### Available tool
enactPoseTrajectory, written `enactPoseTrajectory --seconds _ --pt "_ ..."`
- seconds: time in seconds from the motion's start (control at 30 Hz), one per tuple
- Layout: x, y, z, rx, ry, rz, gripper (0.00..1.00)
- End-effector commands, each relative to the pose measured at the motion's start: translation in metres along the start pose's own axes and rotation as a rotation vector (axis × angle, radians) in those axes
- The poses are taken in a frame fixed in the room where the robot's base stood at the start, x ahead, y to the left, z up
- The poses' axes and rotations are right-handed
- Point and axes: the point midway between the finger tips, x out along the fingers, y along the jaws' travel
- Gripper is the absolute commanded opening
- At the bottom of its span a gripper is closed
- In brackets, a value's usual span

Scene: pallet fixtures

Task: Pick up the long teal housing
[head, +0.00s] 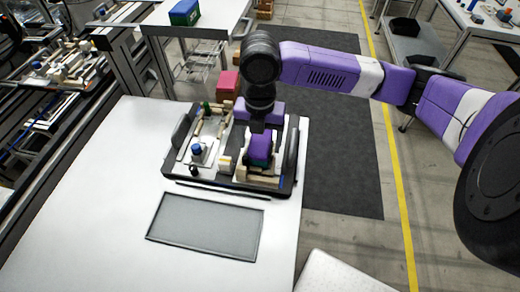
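My gripper (260,150), purple and black, points down over the right half of the black pallet fixture (287,190) on the white table. A small dark teal-green part (262,164) shows just under it, between pale blocks in the fixture. This may be the long teal housing, but my gripper covers most of it, so its full shape is hidden. The fingertips are too small and hidden to show whether they are open, or whether they touch the part.
A grey empty tray (205,226) lies in front of the fixture. A blue-capped part (197,151) stands in the fixture's left half. A green and blue box (184,13) sits on a back table. The white table (75,215) is clear at left.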

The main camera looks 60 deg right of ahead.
Motion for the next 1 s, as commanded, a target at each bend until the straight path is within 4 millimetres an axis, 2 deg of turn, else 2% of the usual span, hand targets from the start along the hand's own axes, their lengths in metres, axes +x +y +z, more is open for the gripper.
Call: enactPoseTrajectory --seconds 0.03,0.3,0.37,0.77,1.0 --pt "0.000 0.000 0.000 0.000 0.000 0.000 0.67" --pt "0.000 0.000 0.000 0.000 0.000 0.000 0.14" --pt "0.000 0.000 0.000 0.000 0.000 0.000 0.03" --pt "-0.008 0.000 0.001 0.000 -0.002 0.001 0.03" --pt "-0.040 0.000 0.001 -0.001 -0.004 0.001 0.03"
